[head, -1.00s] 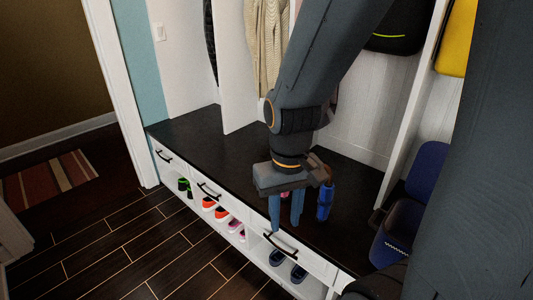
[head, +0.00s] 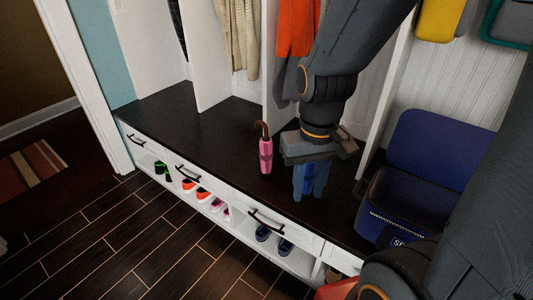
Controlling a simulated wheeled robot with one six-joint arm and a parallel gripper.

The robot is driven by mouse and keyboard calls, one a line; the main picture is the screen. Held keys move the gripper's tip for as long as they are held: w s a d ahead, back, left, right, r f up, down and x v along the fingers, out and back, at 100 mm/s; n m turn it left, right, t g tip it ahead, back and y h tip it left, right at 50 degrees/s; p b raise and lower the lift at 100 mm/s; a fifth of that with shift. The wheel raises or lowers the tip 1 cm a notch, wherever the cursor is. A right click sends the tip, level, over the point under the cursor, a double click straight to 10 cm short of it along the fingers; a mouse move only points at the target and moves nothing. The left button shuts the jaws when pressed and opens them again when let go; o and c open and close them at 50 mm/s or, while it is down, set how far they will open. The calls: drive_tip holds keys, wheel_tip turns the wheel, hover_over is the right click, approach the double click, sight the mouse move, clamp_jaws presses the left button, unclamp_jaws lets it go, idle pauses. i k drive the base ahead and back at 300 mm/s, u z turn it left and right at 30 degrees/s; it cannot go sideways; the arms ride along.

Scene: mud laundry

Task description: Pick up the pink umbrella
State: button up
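The pink umbrella (head: 265,155) stands nearly upright on the dark bench top in the head view, its brown hooked handle at the top. My gripper (head: 308,188) is to its right, fingers pointing down and apart, with a gap between it and the pink umbrella. A blue object (head: 310,184), likely another umbrella, shows between and behind my fingers and is mostly hidden. I cannot tell whether the fingers touch it.
The dark bench (head: 215,135) is clear left of the umbrella. An open blue cooler (head: 405,200) stands at the right. Upright white dividers (head: 207,60) and a hanging orange garment (head: 296,40) are behind. Shoes (head: 203,196) sit in the cubby below.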

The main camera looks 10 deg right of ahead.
sight(265, 144)
drive_tip(key=u, duration=1.3)
drive_tip(key=i, duration=1.45)
drive_tip(key=z, duration=2.85)
